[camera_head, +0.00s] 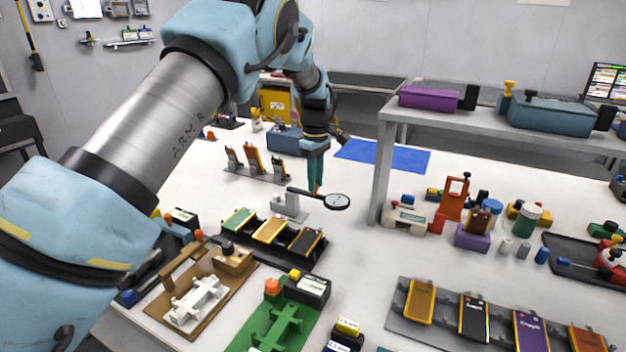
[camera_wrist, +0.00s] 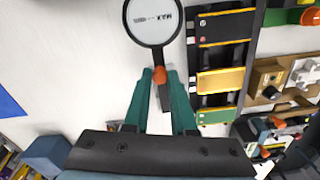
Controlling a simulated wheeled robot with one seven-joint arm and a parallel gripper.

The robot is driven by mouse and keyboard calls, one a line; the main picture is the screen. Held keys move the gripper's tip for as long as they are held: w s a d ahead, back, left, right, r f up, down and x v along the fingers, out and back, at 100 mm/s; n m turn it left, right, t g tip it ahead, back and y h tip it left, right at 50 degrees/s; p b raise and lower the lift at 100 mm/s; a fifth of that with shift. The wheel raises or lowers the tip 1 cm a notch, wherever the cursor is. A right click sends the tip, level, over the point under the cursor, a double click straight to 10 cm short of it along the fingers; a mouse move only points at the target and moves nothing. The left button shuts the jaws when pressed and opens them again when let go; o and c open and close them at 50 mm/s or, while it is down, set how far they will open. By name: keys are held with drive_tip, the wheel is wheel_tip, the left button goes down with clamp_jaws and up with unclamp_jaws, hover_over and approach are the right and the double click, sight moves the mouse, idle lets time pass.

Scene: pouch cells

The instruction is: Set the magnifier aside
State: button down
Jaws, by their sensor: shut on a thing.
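The magnifier has a round, dark-rimmed lens (camera_head: 337,201) and a dark handle. In the wrist view its lens (camera_wrist: 153,20) lies beyond the fingertips, with an orange collar where the handle begins. My gripper (camera_head: 316,188) points down with its green fingers shut on the handle near the collar; the fingers also show in the wrist view (camera_wrist: 162,82). A small grey stand (camera_head: 290,204) is under the handle's left end. I cannot tell whether the handle touches it. A blue mat (camera_head: 385,155) lies flat and bare behind and to the right of my gripper.
A black tray (camera_head: 318,257) with several pouch cells is in front of the stand. A rack of upright cells (camera_head: 253,165) stands behind left. A raised shelf (camera_head: 420,112) with its leg is to the right. White table is clear around the lens's right side.

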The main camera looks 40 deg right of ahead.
drive_tip(key=shift+w+d, duration=0.15)
idle(0.4)
drive_tip(key=c, duration=0.7)
unclamp_jaws()
drive_tip(key=shift+c, duration=0.2)
wheel_tip(320, 180, up, 11)
drive_tip(key=b, duration=0.2)
drive_tip(key=shift+b, duration=0.35)
drive_tip(key=shift+f, duration=0.1)
drive_tip(key=w+a+f, duration=0.1)
drive_tip(key=w+a, duration=0.3)
drive_tip(key=a, duration=0.9)
drive_tip(key=w+a, duration=0.4)
drive_tip(key=a, duration=0.9)
drive_tip(key=s+a+f+m, duration=0.1)
drive_tip(key=s+a+f, duration=0.1)
drive_tip(key=s+a, duration=0.3)
drive_tip(key=s+a+f+m+t, duration=0.1)
drive_tip(key=s+a, duration=0.5)
drive_tip(key=a, duration=0.6)
drive_tip(key=s+a+f+m, duration=0.2)
drive_tip(key=s+a, duration=0.3)
drive_tip(key=a, duration=0.3)
drive_tip(key=shift+s+a+f+t, duration=0.15)
drive_tip(key=shift+a+f+t, duration=0.1)
drive_tip(key=shift+f+t, duration=0.05)
